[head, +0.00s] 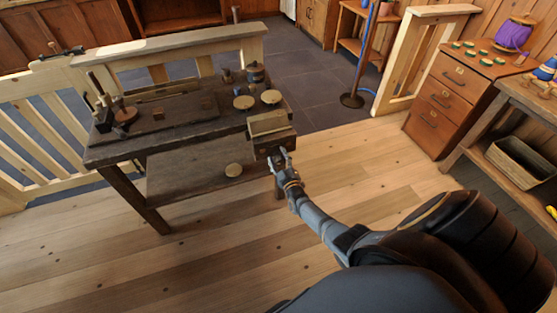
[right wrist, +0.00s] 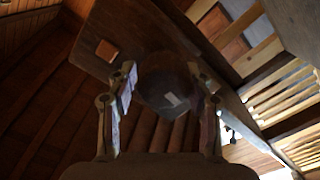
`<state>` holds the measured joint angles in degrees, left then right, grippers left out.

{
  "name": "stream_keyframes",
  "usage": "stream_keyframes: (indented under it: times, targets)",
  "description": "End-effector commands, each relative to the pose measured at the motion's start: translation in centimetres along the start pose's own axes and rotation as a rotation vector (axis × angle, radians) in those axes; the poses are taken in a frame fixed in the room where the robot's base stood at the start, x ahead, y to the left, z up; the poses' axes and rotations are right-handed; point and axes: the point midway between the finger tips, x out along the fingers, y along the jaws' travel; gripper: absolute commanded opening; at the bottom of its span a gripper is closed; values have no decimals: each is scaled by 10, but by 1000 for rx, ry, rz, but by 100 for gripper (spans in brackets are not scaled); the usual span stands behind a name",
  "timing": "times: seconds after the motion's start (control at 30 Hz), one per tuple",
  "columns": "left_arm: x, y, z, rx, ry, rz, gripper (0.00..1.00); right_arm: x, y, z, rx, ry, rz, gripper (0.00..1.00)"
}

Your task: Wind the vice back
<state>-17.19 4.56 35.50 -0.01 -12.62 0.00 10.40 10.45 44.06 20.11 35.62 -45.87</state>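The vice (head: 274,143) is at the near right end of the dark workbench (head: 185,133), with a pale block-like top beside it. My right gripper (head: 282,160) is at the vice's front, reached from the lower right. In the right wrist view my right gripper's two fingers (right wrist: 163,82) stand on either side of a dark round hub (right wrist: 160,72). The fingertips are very close to the hub; I cannot tell whether they press on it. The vice's screw is hidden. My left gripper is in neither view.
A pale railing (head: 180,44) runs behind. A drawer cabinet (head: 446,92) stands at the right. The plank floor in front is clear.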

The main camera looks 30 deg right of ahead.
Motion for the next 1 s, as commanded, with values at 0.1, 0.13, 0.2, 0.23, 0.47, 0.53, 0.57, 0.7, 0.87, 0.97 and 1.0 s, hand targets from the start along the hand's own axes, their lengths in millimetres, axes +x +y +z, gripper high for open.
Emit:
stream_keyframes:
  times: [0.1, 0.13, 0.2, 0.23, 0.47, 0.53, 0.57, 0.7, 0.87, 0.97, 1.0]
  targets:
    - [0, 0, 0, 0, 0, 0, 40, -1, -1, 1, 0, -3, -3, 66]
    - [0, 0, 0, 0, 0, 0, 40, -2, -1, 2, 0, -4, -3, 66]
    - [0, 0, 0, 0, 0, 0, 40, -2, -2, 2, 0, -5, -4, 66]
    - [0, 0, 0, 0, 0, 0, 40, -2, -2, 2, 0, -5, -5, 66]
    - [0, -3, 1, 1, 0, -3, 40, -9, -3, 4, 1, -8, -6, 66]
    - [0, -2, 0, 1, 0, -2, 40, -18, -4, 4, 0, -8, -7, 66]
    - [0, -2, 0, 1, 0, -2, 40, -24, -4, 5, 0, -8, -8, 66]
    - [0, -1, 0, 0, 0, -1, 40, -58, -4, 4, 1, -9, -9, 66]
    - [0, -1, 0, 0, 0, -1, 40, -94, -3, 3, 1, -7, -7, 66]
    - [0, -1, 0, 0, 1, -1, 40, -110, -2, 3, 1, -7, -6, 66]
    - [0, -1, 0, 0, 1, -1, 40, -114, -2, 2, 1, -6, -5, 66]
